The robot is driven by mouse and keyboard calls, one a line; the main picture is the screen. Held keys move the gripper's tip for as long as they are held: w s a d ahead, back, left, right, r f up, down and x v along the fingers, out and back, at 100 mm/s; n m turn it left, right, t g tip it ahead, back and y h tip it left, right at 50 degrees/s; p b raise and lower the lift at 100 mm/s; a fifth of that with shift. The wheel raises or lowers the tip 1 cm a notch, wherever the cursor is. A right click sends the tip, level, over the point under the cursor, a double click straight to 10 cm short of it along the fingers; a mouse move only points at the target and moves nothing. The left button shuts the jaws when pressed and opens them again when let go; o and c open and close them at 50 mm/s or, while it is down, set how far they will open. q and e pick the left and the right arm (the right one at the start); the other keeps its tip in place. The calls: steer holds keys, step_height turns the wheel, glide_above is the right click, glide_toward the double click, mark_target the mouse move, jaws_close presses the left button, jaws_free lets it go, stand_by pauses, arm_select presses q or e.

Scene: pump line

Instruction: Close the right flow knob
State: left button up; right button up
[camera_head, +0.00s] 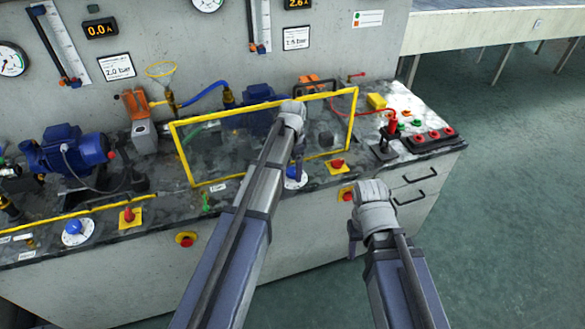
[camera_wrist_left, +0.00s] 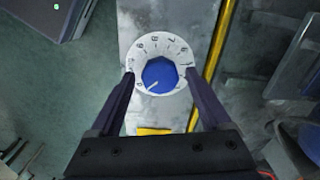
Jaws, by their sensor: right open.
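The right flow knob is blue on a white numbered dial (camera_head: 297,181), mostly hidden behind my left gripper (camera_head: 298,166) in the head view. In the left wrist view the blue knob (camera_wrist_left: 160,74) sits near the middle of its dial plate (camera_wrist_left: 175,45). Its white pointer line points to the lower left. My left gripper is open, with one finger on each side of the knob and visible gaps to it. Whether the fingertips reach down to the dial I cannot tell. My right gripper (camera_head: 355,240) hangs in front of the bench, away from the knob.
A yellow-framed clear guard (camera_head: 178,150) stands right behind the knob. A red stop button on a yellow base (camera_head: 337,166) is to its right. Another blue knob (camera_head: 73,228) is at the far left. Drawer handles (camera_head: 418,175) are on the right front. Floor on the right is clear.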

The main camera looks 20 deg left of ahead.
mark_target(293, 171)
arm_select(q)
steer(key=shift+o, duration=0.2)
step_height(293, 171, up, 8)
steer(key=p, duration=0.8)
steer(key=shift+f, duration=0.1)
steer(key=s+d+n, duration=0.1)
steer(key=s+d, duration=0.3)
steer(key=s, duration=0.4)
steer(key=s+d+n, duration=0.2)
steer(key=s+d, duration=0.3)
steer(key=s, duration=0.3)
steer(key=s+d+n+y, duration=0.1)
steer(key=s+d, duration=0.3)
steer(key=s, duration=0.4)
steer(key=shift+s+d+n, duration=0.15)
steer(key=shift+n, duration=0.55)
